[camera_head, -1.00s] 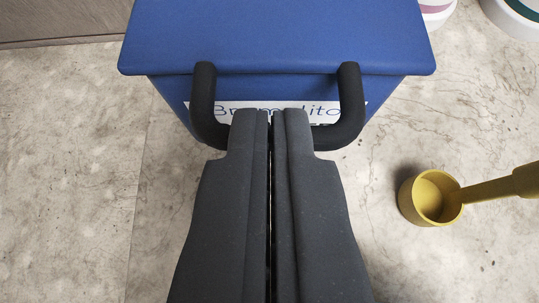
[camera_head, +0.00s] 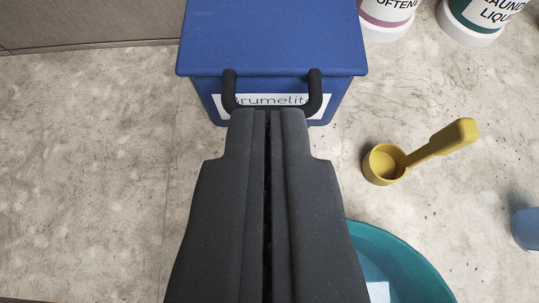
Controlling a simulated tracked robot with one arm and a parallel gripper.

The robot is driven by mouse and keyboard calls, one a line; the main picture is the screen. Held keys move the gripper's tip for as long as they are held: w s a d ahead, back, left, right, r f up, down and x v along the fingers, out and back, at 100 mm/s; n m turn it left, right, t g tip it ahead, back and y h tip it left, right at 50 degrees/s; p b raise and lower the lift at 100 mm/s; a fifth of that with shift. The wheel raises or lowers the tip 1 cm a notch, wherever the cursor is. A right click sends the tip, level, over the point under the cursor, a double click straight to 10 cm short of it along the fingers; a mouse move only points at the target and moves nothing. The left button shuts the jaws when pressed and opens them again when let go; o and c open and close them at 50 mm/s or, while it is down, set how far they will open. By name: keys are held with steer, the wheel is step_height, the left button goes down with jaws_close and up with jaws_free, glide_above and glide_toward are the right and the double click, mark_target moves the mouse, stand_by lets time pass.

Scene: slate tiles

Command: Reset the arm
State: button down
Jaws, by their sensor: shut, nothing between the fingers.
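My gripper (camera_head: 267,113) is shut and empty, pointing away from the camera up the middle of the view. Its fingertips appear in front of a blue box (camera_head: 270,40) with a black handle (camera_head: 315,95) and a white label whose lettering is partly hidden. The fingertips overlap the lower part of the label in the picture. I cannot tell how far they are from the box, but nothing is held between them.
A yellow scoop (camera_head: 384,164) lies on the stone floor at right. A teal basin (camera_head: 415,270) is at lower right, partly behind my gripper. Two white-based containers (camera_head: 385,28) (camera_head: 470,35) stand at upper right. A blue object (camera_head: 525,229) is at the right edge. The left floor is clear.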

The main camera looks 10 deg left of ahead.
steer(key=v, duration=0.6)
steer(key=d+r+t+p, duration=0.1)
steer(key=d+r+t, duration=0.1)
steer(key=d+r, duration=0.8)
steer(key=s+d+r+m+t+h+p, duration=0.1)
steer(key=d+r+t, duration=0.1)
steer(key=d+r, duration=0.8)
step_height(320, 180, up, 8)
steer(key=shift+s+d+f, duration=0.15)
steer(key=shift+s+d, duration=0.1)
steer(key=shift+d, duration=0.1)
